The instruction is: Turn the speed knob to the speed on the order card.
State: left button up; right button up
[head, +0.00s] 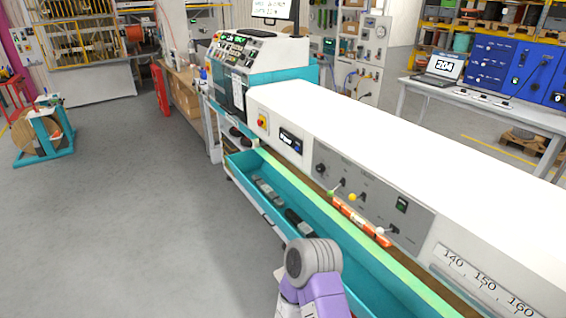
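A long white-topped machine (370,135) runs from the centre to the lower right. On its grey front panel (345,165) a small dark round knob (321,168) sits at the left end. Labels are too small to read, so I cannot tell which control is the speed knob. I cannot make out an order card for certain. A purple and grey link of my arm shows at the bottom centre; neither gripper is in view.
A teal tray (268,187) with dark tools runs along the machine's front. A scale (485,283) reads 140, 150, 160. A laptop (440,66) on a grey table (415,92) shows what looks like 204.

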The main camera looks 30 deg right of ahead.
aim_at(320, 168)
jog(key=z, duration=0.45)
jog(key=i, duration=0.95)
jog(key=z, duration=0.75)
